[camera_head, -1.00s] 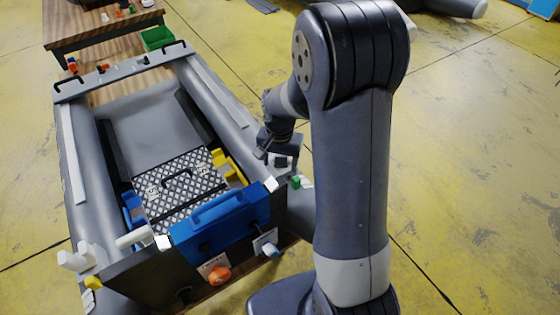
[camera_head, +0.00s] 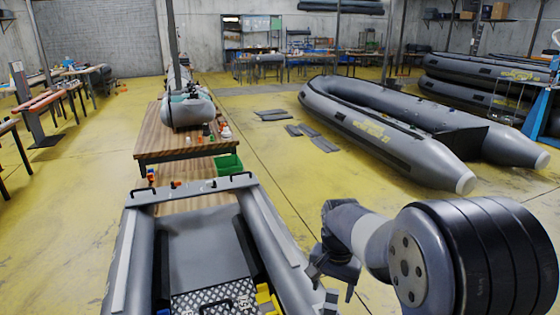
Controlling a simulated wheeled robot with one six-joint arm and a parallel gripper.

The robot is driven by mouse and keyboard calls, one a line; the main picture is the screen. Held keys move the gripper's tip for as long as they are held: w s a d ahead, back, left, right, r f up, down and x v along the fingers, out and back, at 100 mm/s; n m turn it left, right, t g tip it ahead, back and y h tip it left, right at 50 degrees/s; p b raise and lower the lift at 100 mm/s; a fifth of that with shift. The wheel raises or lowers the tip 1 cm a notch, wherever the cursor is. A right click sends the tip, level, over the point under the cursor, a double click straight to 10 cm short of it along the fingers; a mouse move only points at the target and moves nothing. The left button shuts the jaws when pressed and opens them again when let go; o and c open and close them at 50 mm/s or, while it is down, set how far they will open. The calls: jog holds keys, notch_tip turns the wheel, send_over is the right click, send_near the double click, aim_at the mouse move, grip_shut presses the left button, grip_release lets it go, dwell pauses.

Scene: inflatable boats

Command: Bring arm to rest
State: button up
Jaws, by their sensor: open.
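My arm fills the lower right of the head view, with its large dark joint near the camera. My gripper (camera_head: 335,277) is at the end of the arm, pointing down, its dark fingers apart. It looks empty and hangs over or beside the right tube of the near grey inflatable boat (camera_head: 269,232). I cannot tell its exact height above the tube. The boat's checkered plate (camera_head: 215,298) shows only in part at the bottom edge, with a yellow piece (camera_head: 266,297) to its right.
A wooden table (camera_head: 160,137) with a grey boat part and small bottles stands beyond the boat. A green bin (camera_head: 228,166) sits by it. A large grey inflatable boat (camera_head: 385,125) lies at right, near flat dark panels (camera_head: 312,138). Yellow floor is open between.

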aim_at(330, 307)
notch_tip(330, 307, down, 10)
jog(key=shift+w+f+p, duration=0.1)
jog(key=shift+w+p, duration=0.05)
jog(key=shift+p, duration=0.15)
jog(key=shift+r, duration=0.2)
dwell(0.4)
